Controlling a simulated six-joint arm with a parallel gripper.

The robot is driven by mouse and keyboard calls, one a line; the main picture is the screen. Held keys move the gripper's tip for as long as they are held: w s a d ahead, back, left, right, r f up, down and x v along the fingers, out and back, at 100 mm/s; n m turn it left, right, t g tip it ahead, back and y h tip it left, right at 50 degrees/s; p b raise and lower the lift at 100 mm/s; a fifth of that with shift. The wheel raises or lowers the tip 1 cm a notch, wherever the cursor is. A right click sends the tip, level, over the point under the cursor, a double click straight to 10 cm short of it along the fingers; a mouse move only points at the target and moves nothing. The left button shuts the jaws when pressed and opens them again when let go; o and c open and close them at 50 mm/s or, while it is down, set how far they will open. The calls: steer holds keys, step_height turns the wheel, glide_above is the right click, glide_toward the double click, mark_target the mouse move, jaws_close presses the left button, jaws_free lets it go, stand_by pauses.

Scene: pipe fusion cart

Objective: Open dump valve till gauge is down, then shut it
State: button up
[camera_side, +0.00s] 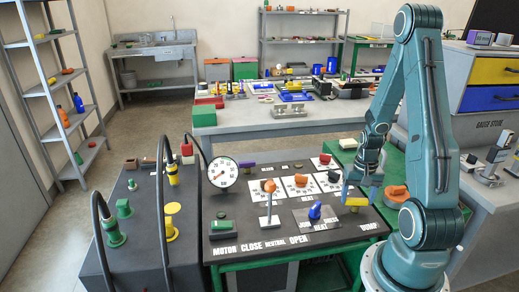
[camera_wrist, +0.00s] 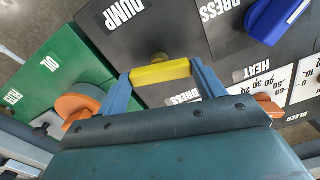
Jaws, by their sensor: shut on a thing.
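The yellow dump valve handle (camera_side: 356,201) is at the right end of the dark control panel, above the DUMP label. My gripper (camera_side: 358,190) is down at it. In the wrist view my gripper's two blue fingers (camera_wrist: 163,80) stand at the two ends of the yellow bar (camera_wrist: 160,72), shut on it. The bar lies nearly across that picture, near the DUMP plate. The round white gauge (camera_side: 222,172) stands upright at the panel's back left; its needle is too small to read surely.
An orange-topped lever (camera_side: 269,187) and a blue knob (camera_side: 315,211) stand on the panel left of my gripper. An orange knob (camera_side: 396,194) is on the green surface to the right. Black hoses (camera_side: 163,210) arch at the left.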

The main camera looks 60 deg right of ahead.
mark_target(357, 199)
steer(key=shift+n, duration=1.5)
steer(key=o, duration=1)
steer(key=shift+r, duration=0.1)
steer(key=shift+r, duration=6.8)
